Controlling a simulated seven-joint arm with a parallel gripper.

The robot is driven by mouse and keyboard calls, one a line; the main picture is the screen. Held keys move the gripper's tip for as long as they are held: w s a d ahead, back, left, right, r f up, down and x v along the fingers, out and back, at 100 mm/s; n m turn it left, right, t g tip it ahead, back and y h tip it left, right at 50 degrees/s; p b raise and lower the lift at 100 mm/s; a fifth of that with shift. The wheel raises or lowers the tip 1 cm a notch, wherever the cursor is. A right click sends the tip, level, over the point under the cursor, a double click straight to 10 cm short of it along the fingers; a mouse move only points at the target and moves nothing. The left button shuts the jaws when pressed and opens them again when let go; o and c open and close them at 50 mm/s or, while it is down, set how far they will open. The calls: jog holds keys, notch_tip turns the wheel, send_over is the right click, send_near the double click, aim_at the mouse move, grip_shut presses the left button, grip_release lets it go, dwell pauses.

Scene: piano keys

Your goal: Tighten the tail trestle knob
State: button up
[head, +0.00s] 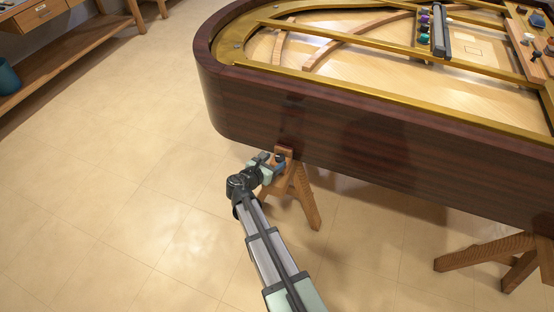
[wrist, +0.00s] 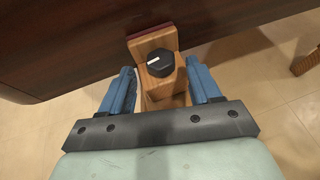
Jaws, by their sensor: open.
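The tail trestle knob (wrist: 160,65) is a black, faceted knob with a white mark on its top left. It sits on the wooden tail trestle (wrist: 152,42), whose padded top lies against the dark piano case. In the head view the trestle (head: 305,195) stands under the piano's rounded tail end, and the knob (head: 280,157) is small and partly hidden by my arm. My gripper (wrist: 160,82) is open, with one blue finger on each side of the knob. I see gaps between the fingers and the knob, and nothing is held.
The dark wooden piano case (head: 370,135) rises just beyond my gripper. A second trestle (head: 490,255) stands at the lower right. A workbench (head: 60,55) and blue bin (head: 8,78) are at the upper left. The tiled floor (head: 120,200) left of my arm is clear.

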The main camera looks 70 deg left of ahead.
aim_at(278, 158)
jog(key=shift+x, duration=1.5)
jog(key=shift+c, duration=0.2)
jog(key=c, duration=1)
jog(key=shift+s+a+m+h, duration=0.1)
jog(key=shift+a+m+h, duration=0.1)
jog(key=shift+m+h, duration=0.15)
jog(key=shift+m+t+h, duration=0.3)
jog(key=shift+m+h, duration=0.15)
jog(key=shift+h, duration=0.1)
jog(key=o, duration=1)
jog(key=shift+o, duration=0.2)
jog(key=shift+d+y, duration=0.15)
jog(key=shift+y, duration=0.15)
